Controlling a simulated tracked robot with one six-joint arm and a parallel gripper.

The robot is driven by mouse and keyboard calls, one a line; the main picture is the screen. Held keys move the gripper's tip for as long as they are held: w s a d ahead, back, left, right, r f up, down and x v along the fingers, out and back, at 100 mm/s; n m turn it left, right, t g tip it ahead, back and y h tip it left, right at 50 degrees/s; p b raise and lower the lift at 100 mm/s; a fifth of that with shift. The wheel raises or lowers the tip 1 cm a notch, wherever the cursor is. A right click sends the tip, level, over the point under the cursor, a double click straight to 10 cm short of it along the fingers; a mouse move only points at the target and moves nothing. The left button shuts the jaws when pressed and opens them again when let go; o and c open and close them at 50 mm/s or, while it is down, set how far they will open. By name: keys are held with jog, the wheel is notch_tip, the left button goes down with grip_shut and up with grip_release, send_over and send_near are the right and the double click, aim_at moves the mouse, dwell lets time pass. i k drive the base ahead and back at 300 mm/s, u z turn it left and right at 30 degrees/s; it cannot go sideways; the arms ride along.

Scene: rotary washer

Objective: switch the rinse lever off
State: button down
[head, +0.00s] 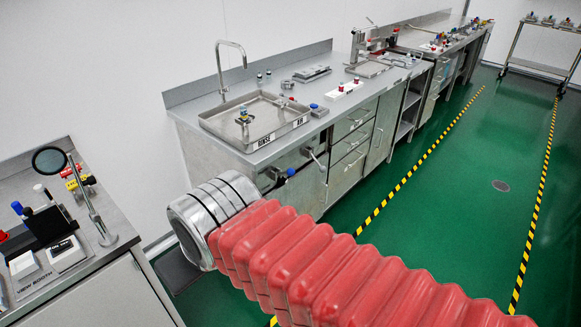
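A steel sink tray (206,122) is set in the near end of the long counter, with labels reading RINSE (264,142) and AIR (301,121) along its front. Below, on the cabinet front, a lever with a blue grip (290,172) sticks out under the RINSE label. A second, grey lever (315,158) sits to its right, below the AIR label. I cannot tell from this view whether either is on or off. A small fixture (243,117) stands inside the tray. My red-sleeved arm reaches up from the lower right, its silver end left of and nearer than the levers. My gripper is not visible.
A tall curved faucet (231,44) rises behind the tray. Small bottles, a white block (343,90) and other bench items line the counter. A view booth bench (87,295) with a magnifier (49,160) is at left.

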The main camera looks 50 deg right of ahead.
aim_at(290, 172)
jog(key=z, duration=0.6)
jog(key=i, duration=1)
jog(key=z, duration=0.05)
